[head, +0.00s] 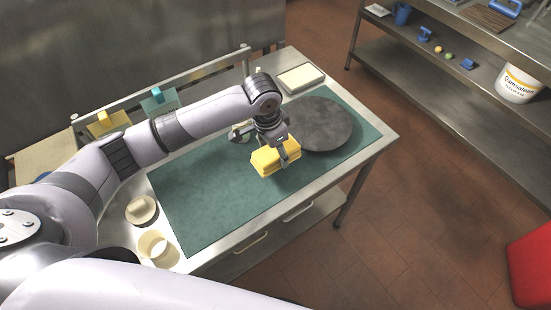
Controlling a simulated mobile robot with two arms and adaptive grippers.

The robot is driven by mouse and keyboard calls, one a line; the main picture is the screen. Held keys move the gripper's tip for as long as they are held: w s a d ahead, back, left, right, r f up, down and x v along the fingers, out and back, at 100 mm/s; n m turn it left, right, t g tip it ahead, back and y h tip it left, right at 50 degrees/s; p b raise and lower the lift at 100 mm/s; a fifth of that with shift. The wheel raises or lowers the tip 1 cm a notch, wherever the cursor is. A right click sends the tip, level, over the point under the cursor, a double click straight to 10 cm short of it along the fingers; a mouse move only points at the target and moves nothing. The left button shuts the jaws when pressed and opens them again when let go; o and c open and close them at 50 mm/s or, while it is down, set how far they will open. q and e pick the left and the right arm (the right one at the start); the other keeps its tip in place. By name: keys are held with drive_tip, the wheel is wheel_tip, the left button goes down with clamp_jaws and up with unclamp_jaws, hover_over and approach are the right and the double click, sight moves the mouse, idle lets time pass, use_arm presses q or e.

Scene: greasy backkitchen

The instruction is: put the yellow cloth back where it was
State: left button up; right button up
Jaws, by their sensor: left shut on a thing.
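A yellow cloth (268,164), folded into a thick layered block, is in my left gripper (272,147). The gripper points down and is shut on it, with a finger showing on its near side. The cloth is over the green mat (215,190), just left of the dark round plate (322,124). I cannot tell whether it touches the mat. Part of its top is hidden by the gripper. My right gripper is out of view.
A rail at the table's back holds a dull yellow cloth (108,123) and a teal cloth (159,103). A pale block (300,77) lies at the back corner. A small dish (141,210) and cream cup (152,245) stand front left. The mat's left part is clear.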

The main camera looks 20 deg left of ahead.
sight(270, 153)
use_arm(q)
drive_tip(key=shift+f+p, duration=0.3)
drive_tip(key=shift+f, duration=2.4)
drive_tip(key=shift+f, duration=0.1)
drive_tip(key=o, duration=1)
drive_tip(key=r, duration=0.4)
drive_tip(key=s+r+b, duration=0.1)
drive_tip(key=r, duration=0.3)
drive_tip(key=a+r, duration=0.1)
drive_tip(key=r, duration=0.3)
drive_tip(key=shift+s+r, duration=0.1)
drive_tip(key=shift+s, duration=0.1)
